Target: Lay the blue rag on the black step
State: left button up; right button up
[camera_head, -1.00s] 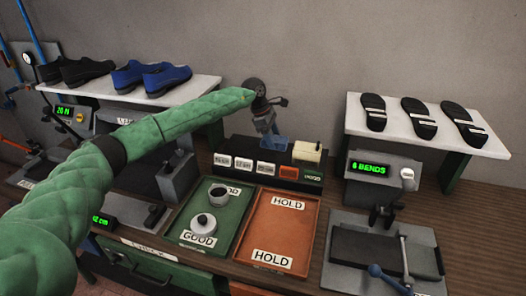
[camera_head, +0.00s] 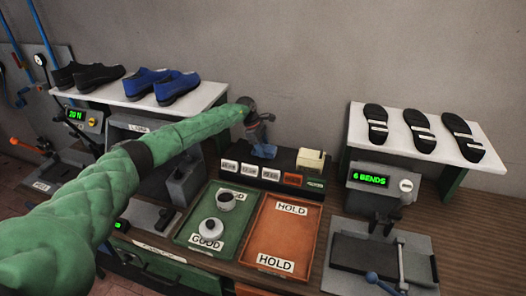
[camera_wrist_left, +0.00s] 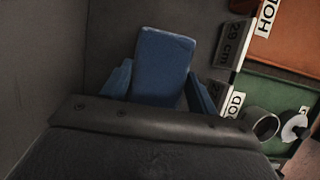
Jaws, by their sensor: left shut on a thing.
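In the left wrist view the rag (camera_wrist_left: 162,65) is a flat blue piece between the two blue fingertips (camera_wrist_left: 160,88). The black step (camera_head: 280,187) is a long low block behind the trays, with several white size labels and one orange label along it. I cannot tell whether the rag touches the step. My right gripper is not in view.
A green tray (camera_head: 188,236) with a cup (camera_head: 226,201) and a white round part (camera_head: 211,230) lies before the step. Beside it is an empty orange HOLD tray (camera_head: 285,232). A bend tester (camera_head: 372,180) stands further right.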

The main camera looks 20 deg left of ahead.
pick_arm(q)
notch_tip(320, 180, down, 2)
jog(key=shift+f+p, duration=0.1)
jog(key=shift+p, duration=0.9)
jog(key=shift+f, duration=0.3)
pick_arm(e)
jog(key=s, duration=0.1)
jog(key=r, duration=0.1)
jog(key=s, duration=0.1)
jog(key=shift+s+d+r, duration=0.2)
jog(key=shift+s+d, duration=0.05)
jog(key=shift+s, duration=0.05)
pick_arm(q)
jog(key=shift+f+b, duration=0.2)
jog(key=shift+b, duration=0.1)
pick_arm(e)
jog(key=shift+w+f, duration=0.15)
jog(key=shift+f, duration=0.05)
pick_arm(q)
jog(key=o, duration=1)
jog(key=shift+c, duration=0.2)
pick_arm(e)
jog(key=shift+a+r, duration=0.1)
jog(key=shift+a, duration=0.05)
